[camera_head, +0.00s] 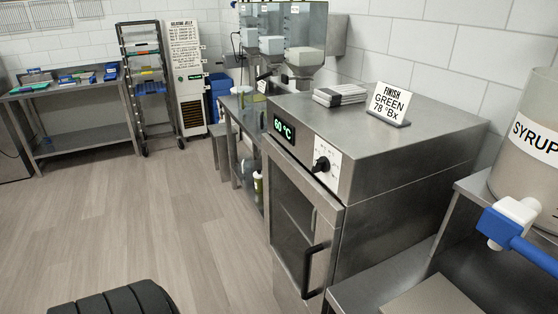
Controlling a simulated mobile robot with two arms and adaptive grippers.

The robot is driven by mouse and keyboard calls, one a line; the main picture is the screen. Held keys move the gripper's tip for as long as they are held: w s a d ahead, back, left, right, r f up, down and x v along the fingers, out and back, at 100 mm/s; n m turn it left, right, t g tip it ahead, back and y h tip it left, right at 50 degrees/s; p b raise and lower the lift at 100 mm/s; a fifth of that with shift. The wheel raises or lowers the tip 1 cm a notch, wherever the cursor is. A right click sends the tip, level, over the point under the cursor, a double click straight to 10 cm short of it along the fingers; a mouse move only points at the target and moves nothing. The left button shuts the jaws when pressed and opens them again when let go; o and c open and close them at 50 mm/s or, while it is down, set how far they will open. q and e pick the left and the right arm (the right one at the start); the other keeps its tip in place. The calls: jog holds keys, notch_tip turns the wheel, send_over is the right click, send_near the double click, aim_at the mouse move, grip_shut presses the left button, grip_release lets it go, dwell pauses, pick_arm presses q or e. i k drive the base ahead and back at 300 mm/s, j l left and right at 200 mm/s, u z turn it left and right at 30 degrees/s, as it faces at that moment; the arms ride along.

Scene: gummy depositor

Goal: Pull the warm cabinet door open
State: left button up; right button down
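The warm cabinet (400,150) is a steel box in the middle right, with its front facing left. Its front panel has a green display (284,128) reading 60 °C and a black knob (321,164). Below is the cabinet door (277,172), a steel frame around a glass pane, through which a shelf shows. A dark bar handle (311,270) stands upright near the door's right edge. The door looks shut or nearly so; I cannot tell if there is a small gap. The door's lower edge is partly cut off. Neither of my grippers shows.
A sign (389,102) and a grey stack (340,95) lie on the cabinet top. A syrup container (528,135) with a blue-handled tap (520,232) stands at right. Behind are a depositor (304,45), a rack (147,85) and a side table (75,95). The floor (170,210) before the door is clear.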

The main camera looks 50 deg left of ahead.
aim_at(330, 214)
jog(key=u, duration=1.5)
